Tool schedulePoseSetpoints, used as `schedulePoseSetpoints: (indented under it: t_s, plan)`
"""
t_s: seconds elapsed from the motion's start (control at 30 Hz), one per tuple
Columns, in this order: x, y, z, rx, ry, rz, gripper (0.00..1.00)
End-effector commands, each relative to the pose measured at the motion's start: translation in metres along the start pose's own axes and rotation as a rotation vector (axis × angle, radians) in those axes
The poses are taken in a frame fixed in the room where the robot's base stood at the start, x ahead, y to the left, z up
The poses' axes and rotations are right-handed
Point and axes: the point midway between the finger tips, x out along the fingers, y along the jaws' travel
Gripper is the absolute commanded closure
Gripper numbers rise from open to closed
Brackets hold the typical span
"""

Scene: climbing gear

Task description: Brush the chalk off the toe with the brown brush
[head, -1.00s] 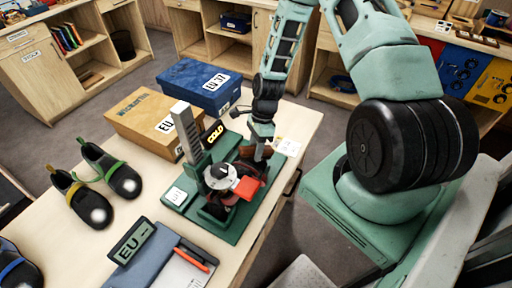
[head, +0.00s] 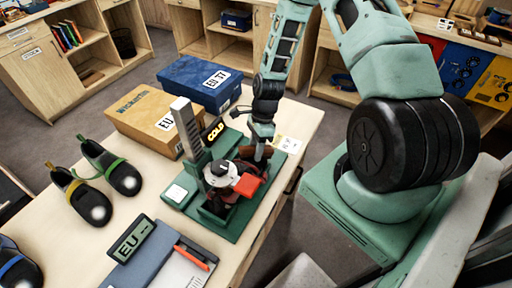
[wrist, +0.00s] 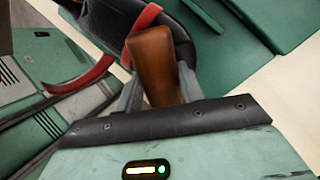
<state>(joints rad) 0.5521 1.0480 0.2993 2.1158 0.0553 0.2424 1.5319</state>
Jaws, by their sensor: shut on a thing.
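My gripper (wrist: 158,85) is shut on the brown brush (wrist: 153,55), whose wooden handle stands between the two fingers in the wrist view. The brush's bristles are hidden. A black shoe (wrist: 195,35) with a red strap (wrist: 143,20) lies just beyond the handle. In the head view my gripper (head: 259,152) is at the green stand (head: 232,233), beside a red piece (head: 247,185) and a white round part (head: 220,176). Two black shoes (head: 118,175) (head: 75,195) on the table's left have whitish toe patches. I cannot tell whether the brush touches a toe.
A blue box (head: 190,82) and a tan box (head: 140,112) stand behind. An EU display (head: 131,240) and a clipboard (head: 185,268) lie in front. Bare tabletop (head: 135,208) shows left of the stand.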

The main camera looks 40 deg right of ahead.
Motion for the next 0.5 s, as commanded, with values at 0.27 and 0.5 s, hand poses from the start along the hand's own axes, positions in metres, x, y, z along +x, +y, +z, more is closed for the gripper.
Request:
schedulePoseSetpoints:
  t_s: [0.27, 0.5]
  plan:
    - [0.0061, 0.0001, -0.0002, 0.000, 0.000, 0.001, 0.80]
    - [0.0061, -0.0027, -0.0030, 0.002, 0.000, -0.001, 0.80]
